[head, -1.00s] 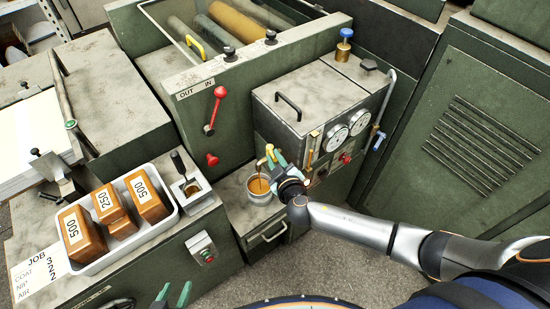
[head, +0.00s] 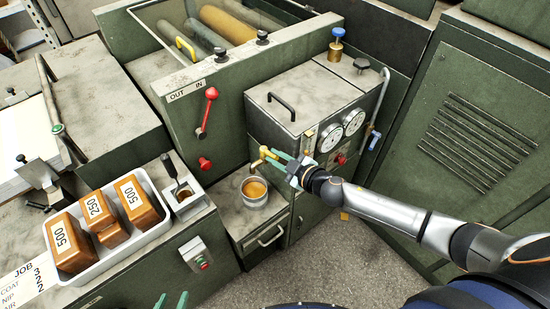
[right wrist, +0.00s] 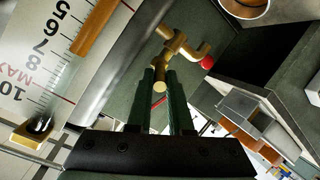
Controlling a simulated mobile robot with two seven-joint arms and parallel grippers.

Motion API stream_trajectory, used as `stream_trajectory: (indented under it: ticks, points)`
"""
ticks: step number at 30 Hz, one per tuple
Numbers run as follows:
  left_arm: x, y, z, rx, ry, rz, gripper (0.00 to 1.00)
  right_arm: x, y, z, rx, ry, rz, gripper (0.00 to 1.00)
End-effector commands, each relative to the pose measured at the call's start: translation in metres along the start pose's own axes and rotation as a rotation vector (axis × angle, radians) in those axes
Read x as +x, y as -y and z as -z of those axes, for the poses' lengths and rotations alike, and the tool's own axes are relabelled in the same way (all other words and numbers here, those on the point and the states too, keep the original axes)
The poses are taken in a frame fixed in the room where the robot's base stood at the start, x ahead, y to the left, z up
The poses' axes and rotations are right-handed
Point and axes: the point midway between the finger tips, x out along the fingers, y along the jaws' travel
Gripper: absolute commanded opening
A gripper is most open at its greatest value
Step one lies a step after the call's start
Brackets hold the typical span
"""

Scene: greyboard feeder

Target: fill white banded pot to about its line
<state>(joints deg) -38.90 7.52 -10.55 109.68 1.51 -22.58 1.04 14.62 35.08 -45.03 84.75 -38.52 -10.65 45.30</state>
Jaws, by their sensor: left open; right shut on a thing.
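The pale pot (head: 254,200) stands upright on a low ledge below the brass tap (head: 260,162). Amber liquid (head: 254,188) shows inside it; I cannot make out its band or line. Part of its rim (right wrist: 240,12) shows at the top of the right wrist view. My right gripper (head: 277,160) is beside the tap, right of and above the pot. In the right wrist view its green fingers (right wrist: 160,84) are shut on the end of the brass tap handle (right wrist: 159,87). My left gripper (head: 171,301) is open and empty at the bottom edge, mostly out of frame.
A sight gauge (right wrist: 50,50) with a numbered scale and amber column is beside the tap. Two dials (head: 342,130) are on the cabinet. A white tray (head: 125,254) holds labelled brown blocks at left. A red lever (head: 207,112) stands out behind the pot.

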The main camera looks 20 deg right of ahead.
Motion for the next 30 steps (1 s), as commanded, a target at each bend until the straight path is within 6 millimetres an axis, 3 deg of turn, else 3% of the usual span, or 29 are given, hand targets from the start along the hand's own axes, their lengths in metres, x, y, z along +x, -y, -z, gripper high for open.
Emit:
stream_trajectory:
  ticks: [5, 6, 13, 23, 30]
  points:
    - [0.000, 0.000, 0.000, 0.000, 0.000, 0.000, 0.50, 0.000, 0.000, 0.000, -0.001, 0.000, 0.001, 0.00]
    - [0.000, 0.000, 0.000, 0.000, 0.000, 0.000, 0.50, 0.000, 0.000, 0.000, -0.001, 0.000, 0.001, 0.22]
    - [0.000, 0.000, 0.000, 0.000, 0.000, 0.000, 0.50, 0.000, 0.000, 0.000, -0.001, 0.001, 0.000, 0.48]
    - [0.000, 0.000, 0.000, 0.000, 0.000, 0.000, 0.50, -0.003, 0.000, 0.000, -0.001, 0.001, -0.001, 0.48]
    - [-0.001, 0.000, 0.001, 0.000, 0.000, 0.000, 0.50, -0.035, 0.001, -0.001, 0.000, 0.002, 0.002, 0.48]
